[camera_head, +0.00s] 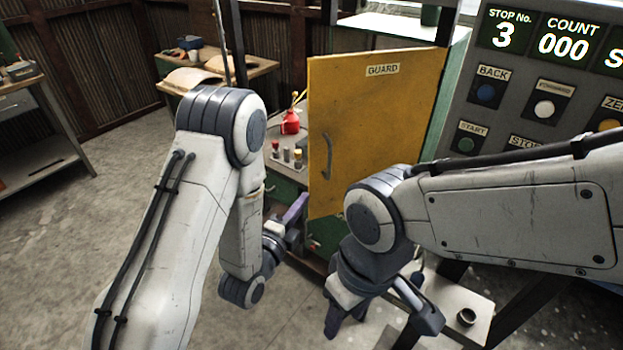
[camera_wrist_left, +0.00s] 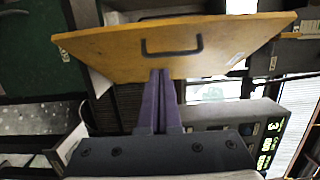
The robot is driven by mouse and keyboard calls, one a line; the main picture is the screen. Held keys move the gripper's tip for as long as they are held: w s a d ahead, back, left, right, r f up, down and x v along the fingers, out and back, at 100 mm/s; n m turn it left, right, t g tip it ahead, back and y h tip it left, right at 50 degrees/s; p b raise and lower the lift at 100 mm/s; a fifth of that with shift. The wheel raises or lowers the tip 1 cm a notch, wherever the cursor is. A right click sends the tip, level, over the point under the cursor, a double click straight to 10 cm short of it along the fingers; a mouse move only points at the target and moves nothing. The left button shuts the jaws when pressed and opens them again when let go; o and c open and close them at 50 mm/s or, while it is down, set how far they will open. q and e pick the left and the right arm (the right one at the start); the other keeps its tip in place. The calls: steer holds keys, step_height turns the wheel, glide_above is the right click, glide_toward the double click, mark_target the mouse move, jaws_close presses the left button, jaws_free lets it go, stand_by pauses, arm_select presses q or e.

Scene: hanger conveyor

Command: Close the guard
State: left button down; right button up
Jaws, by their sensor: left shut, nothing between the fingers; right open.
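The guard (camera_head: 390,120) is a yellow panel with a GUARD label, upright in the middle of the head view. Its dark bow handle (camera_head: 327,157) is near its left edge. Bench and tools show past that edge; how far the guard stands open I cannot tell. My left gripper (camera_head: 299,206) is shut and empty, left of and below the handle. In the left wrist view its purple fingers (camera_wrist_left: 160,75) are together, pointing at the guard (camera_wrist_left: 110,50) just below the handle (camera_wrist_left: 172,52); contact is unclear. My right gripper (camera_head: 385,318) is open and empty, low in front.
A control panel (camera_head: 540,85) with buttons and displays stands at the right. A red can (camera_head: 290,122) and small coloured-top items are on the bench left of the guard. Dark frame posts stand by the guard. A small plate (camera_head: 455,297) sits near my right gripper. Floor at left is clear.

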arm_select(q)
steer(key=b+x, duration=0.3)
steer(key=b, duration=0.2)
steer(key=p, duration=0.4)
glide_toward(318, 163)
steer(key=x, duration=0.5)
steer(key=shift+s+d+r, duration=0.1)
steer(key=shift+d+r, duration=0.05)
steer(key=shift+d, duration=0.2)
steer(key=shift+w+a, duration=0.1)
steer(key=shift+w, duration=0.35)
arm_select(e)
step_height(318, 163, down, 2)
steer(key=shift+f, duration=0.25)
